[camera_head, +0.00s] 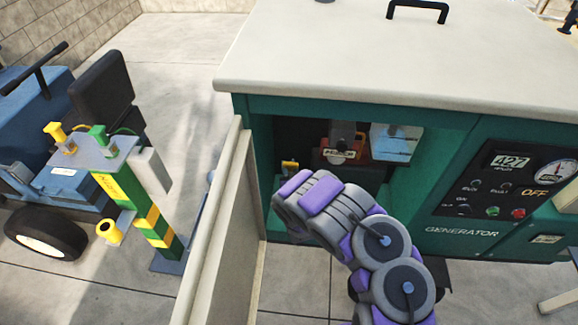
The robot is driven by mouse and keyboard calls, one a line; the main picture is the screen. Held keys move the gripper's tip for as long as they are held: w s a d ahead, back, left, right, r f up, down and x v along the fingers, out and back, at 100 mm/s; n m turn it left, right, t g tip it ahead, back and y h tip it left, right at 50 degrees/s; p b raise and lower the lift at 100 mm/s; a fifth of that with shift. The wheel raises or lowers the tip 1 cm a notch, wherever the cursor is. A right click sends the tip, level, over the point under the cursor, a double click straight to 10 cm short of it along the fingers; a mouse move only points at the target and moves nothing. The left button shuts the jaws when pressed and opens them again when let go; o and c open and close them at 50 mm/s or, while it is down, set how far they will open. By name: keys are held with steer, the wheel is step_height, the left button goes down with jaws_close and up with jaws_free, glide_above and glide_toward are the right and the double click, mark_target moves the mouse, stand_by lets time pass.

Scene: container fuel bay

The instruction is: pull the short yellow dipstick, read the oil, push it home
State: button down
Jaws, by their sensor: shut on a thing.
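The green generator (460,232) stands on the right with its side bay (385,118) open. My purple and grey arm reaches up from the bottom right to the bay's opening. My gripper is hidden behind the arm's last visible link, so I cannot see its fingers or anything in them. A small yellow piece (289,166) shows at the bay's left, just above that link. I cannot tell whether it is the short yellow dipstick. No oil mark is visible.
A beige panel (222,225) stands close left of the bay. Left of it are a green and yellow post (150,222) with yellow and green fittings and a blue wheeled machine (30,110). Inside the bay is an orange-framed part (341,152). A control panel (505,175) reads 427.

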steer(key=shift+f, duration=1.8)
steer(key=c, duration=0.8)
jaws_free()
steer(key=shift+s, duration=0.1)
steer(key=shift+p+v, duration=3.5)
steer(key=shift+v, duration=5.05)
